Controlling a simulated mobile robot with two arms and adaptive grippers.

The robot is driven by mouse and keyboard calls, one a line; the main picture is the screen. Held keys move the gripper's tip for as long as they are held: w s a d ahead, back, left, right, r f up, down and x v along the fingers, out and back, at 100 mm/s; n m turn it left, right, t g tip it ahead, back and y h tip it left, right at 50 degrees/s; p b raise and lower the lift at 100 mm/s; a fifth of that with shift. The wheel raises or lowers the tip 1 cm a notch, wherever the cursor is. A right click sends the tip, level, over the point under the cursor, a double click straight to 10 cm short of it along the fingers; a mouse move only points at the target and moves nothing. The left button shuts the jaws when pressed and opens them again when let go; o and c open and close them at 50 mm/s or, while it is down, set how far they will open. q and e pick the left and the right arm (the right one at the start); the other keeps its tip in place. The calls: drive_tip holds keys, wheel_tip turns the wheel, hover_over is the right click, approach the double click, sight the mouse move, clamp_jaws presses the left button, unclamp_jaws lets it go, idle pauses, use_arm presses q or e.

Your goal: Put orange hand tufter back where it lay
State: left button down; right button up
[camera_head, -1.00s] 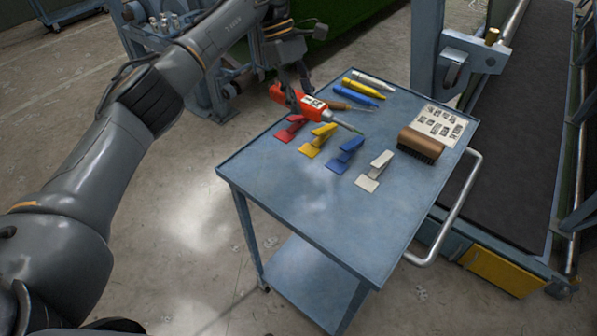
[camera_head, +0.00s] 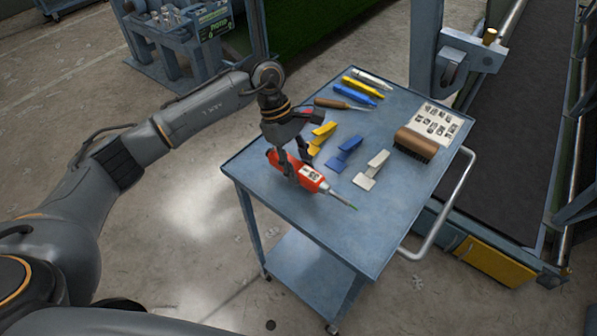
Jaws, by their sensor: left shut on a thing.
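The orange hand tufter (camera_head: 312,179) has an orange-red body with a printed label and a thin tip pointing to the lower right. My left gripper (camera_head: 292,168) is shut on its body. The tufter is over the near left part of the blue cart top (camera_head: 310,226). I cannot tell whether it touches the surface. The gripper hides part of the tufter's body. My right gripper does not show.
Yellow (camera_head: 318,140), blue (camera_head: 344,153) and white (camera_head: 371,170) clip-like tools lie behind the tufter; a red one is mostly hidden. A wooden brush (camera_head: 415,144), a printed sheet (camera_head: 440,123) and several slim tools lie farther back. The cart's near part is clear.

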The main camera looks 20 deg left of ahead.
sight(299, 176)
use_arm(q)
drive_tip(key=shift+s+f+p, duration=0.2)
drive_tip(key=shift+f+p, duration=0.15)
drive_tip(key=shift+p, duration=0.05)
wheel_tip(299, 176, down, 2)
drive_tip(key=shift+f+p, duration=0.1)
drive_tip(key=shift+p, duration=0.45)
drive_tip(key=shift+w+f, duration=0.1)
drive_tip(key=shift+f, duration=0.1)
drive_tip(key=shift+f+b, duration=0.15)
drive_tip(key=shift+b, duration=0.2)
drive_tip(key=c, duration=0.8)
unclamp_jaws()
drive_tip(key=shift+c, duration=0.2)
